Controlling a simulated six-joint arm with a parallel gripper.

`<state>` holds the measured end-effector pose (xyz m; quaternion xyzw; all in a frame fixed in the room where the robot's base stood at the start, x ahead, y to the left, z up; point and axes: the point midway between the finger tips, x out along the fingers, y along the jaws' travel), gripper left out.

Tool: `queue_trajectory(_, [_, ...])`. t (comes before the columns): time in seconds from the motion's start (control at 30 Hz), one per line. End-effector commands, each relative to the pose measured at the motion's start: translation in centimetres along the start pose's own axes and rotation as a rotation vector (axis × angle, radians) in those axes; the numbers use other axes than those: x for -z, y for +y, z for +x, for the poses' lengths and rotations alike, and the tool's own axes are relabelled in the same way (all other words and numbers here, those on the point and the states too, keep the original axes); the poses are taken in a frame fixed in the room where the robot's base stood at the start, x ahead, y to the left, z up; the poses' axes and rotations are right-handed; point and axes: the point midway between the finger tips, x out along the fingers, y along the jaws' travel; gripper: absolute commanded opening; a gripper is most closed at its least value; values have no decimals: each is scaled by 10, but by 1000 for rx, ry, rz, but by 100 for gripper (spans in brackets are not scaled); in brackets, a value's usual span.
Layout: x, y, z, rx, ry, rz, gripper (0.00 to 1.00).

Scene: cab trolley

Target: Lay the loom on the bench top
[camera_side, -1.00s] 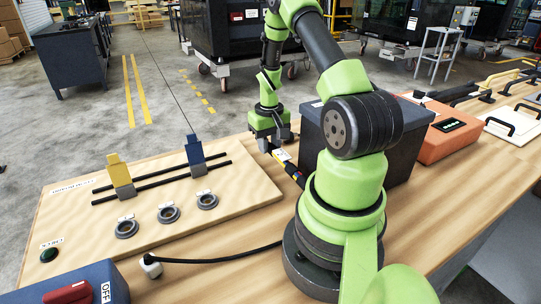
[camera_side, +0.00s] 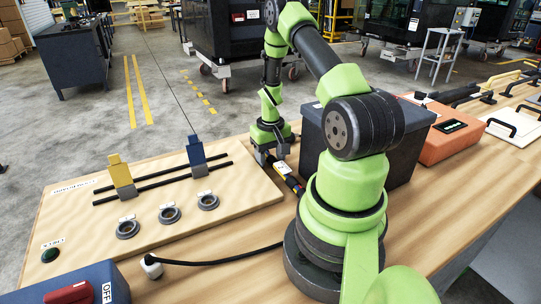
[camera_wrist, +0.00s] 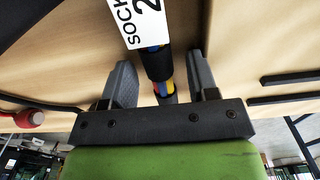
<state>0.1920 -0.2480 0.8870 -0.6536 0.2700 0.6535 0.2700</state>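The loom (camera_side: 291,180) is a short dark bundle with a white label, just left of the dark grey box in the side view. It appears to lie on the wooden bench top (camera_side: 225,235), though its underside is hidden. In the wrist view the loom (camera_wrist: 157,64) shows a black sleeve, coloured wires and a white label reading "SOCK" and "2". My gripper (camera_side: 271,160) is low over its far end. The fingers (camera_wrist: 160,85) stand apart on either side of the loom, with gaps showing on both sides.
The dark grey box (camera_side: 400,151) stands close to the right of the loom. The wooden board (camera_side: 235,190) with sliders and rings lies to the left. An orange case (camera_side: 450,138) is farther right. A black cable (camera_side: 215,261) runs across the front. Bare bench lies in front of the loom.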

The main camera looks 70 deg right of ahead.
Motion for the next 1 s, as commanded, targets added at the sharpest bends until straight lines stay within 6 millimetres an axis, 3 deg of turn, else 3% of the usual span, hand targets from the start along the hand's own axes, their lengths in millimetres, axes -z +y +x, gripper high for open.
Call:
queue_trajectory(0.17, [1, 0, -8, 0, 2, 0, 54])
queue_trajectory(0.5, [2, 4, -71, -1, 6, 0, 54])
queue_trajectory(0.77, [2, 2, -101, -1, 8, -4, 54])
queue_trajectory(0.87, [2, -12, -121, 2, 38, -24, 54])
queue_trajectory(1.0, [-8, -56, -171, 25, 127, -79, 54])
